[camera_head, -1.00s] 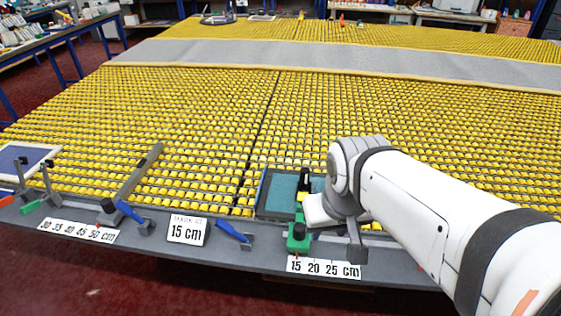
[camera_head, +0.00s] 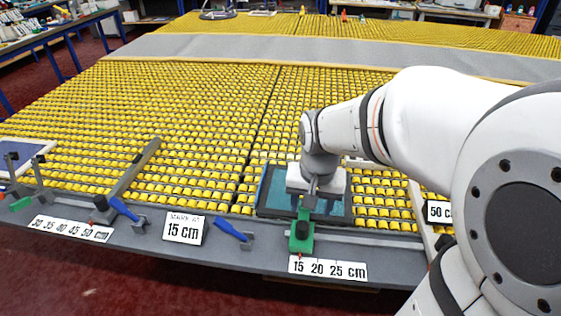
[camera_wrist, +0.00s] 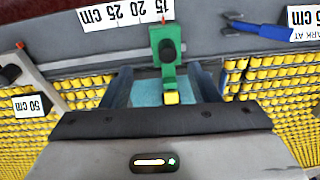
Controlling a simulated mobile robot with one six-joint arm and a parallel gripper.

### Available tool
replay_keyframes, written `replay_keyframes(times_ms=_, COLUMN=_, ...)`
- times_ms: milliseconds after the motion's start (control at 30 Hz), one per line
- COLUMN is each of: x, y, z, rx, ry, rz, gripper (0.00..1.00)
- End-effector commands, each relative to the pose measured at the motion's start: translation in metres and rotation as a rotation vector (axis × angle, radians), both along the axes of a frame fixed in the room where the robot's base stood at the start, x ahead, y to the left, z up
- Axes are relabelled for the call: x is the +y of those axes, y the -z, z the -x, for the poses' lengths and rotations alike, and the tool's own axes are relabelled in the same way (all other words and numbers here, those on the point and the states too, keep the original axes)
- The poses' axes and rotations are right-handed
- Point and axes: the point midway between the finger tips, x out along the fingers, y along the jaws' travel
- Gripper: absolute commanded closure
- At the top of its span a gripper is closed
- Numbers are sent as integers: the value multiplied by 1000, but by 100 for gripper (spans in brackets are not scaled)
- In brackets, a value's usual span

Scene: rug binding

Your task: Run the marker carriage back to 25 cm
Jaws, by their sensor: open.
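The green marker carriage (camera_head: 301,240) sits at the front rail. Its red pointer is by the 15 mark of the "15 20 25 cm" scale (camera_head: 328,268). In the wrist view the carriage (camera_wrist: 165,47) has a dark round knob and a yellow-tipped arm reaching towards my gripper. My gripper (camera_head: 307,196) is over the blue-green tray (camera_head: 266,192), just behind the carriage. Its two fingers (camera_wrist: 163,84) are spread on either side of the carriage's arm, with a gap on each side in the wrist view. The carriage's upper part is partly hidden in the head view.
A sign (camera_head: 184,228) reads "MARK AT 15 cm". A second scale (camera_head: 72,229) runs 30 to 50 cm. A "50 cm" label (camera_head: 438,212) stands right, partly covered by my arm.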

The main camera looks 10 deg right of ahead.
Motion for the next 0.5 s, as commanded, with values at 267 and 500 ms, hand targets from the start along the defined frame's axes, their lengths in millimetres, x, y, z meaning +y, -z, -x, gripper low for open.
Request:
replay_keyframes(times_ms=267, x=-1, y=67, z=-47, rx=93, ry=201, rz=-12, gripper=45)
replay_keyframes(times_ms=500, x=-1, y=89, z=-55, rx=109, ry=240, rz=-12, gripper=45)
